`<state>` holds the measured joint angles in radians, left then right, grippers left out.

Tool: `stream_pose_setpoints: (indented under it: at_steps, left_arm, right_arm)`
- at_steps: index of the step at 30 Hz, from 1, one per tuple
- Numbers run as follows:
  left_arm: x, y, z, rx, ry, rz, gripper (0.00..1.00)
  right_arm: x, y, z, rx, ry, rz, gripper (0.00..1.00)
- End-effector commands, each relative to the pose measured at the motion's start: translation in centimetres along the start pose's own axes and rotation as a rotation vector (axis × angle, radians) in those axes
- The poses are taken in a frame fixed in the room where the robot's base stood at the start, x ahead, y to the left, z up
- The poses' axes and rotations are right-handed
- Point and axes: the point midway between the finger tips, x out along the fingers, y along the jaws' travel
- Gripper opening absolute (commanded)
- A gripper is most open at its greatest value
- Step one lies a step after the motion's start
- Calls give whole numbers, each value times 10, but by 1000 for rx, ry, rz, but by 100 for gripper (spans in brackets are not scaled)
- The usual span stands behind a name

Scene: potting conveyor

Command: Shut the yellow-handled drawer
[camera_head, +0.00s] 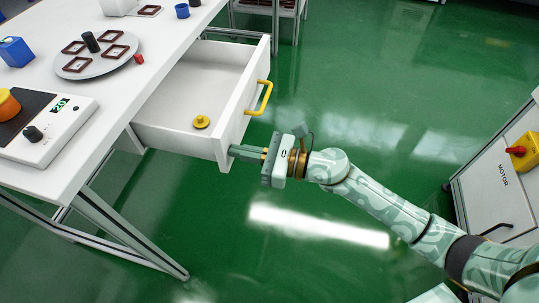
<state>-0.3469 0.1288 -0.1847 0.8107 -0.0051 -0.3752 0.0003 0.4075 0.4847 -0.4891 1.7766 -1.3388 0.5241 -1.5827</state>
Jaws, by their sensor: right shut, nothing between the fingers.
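The white drawer (236,122) with the yellow handle (262,97) stands pulled out from under the white table. A yellow knob-like disc (201,121) lies inside it. My right gripper (232,151) comes in from the right with its fingers shut and empty. Its fingertips are at the lower near end of the drawer front, below and to the left of the handle, not on the handle. I cannot tell for sure whether the fingertips touch the front. My left gripper is not in view.
The table (105,90) carries a scale-like device (40,125), a round grey plate (78,69) with brown square frames, a small red piece (139,58) and a blue box (15,51). A cabinet marked MOTOR (495,185) stands at the right. Green floor is open between.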

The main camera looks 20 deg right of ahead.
Motion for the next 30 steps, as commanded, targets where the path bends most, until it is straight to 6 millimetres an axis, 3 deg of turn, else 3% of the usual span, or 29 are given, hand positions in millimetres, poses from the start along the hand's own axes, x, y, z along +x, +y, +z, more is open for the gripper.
stream_pose_setpoints:
  at_steps: [12,18,25,30]
  left_arm:
    - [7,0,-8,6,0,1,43]
    - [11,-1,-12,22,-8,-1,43]
    - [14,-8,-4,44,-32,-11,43]
    - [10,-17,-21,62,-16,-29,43]
  right_arm:
    - [114,0,-1,0,-1,2,0]
    - [158,0,-2,1,0,2,0]
    - [191,0,-2,1,2,1,0]
    - [202,0,-1,1,1,0,0]
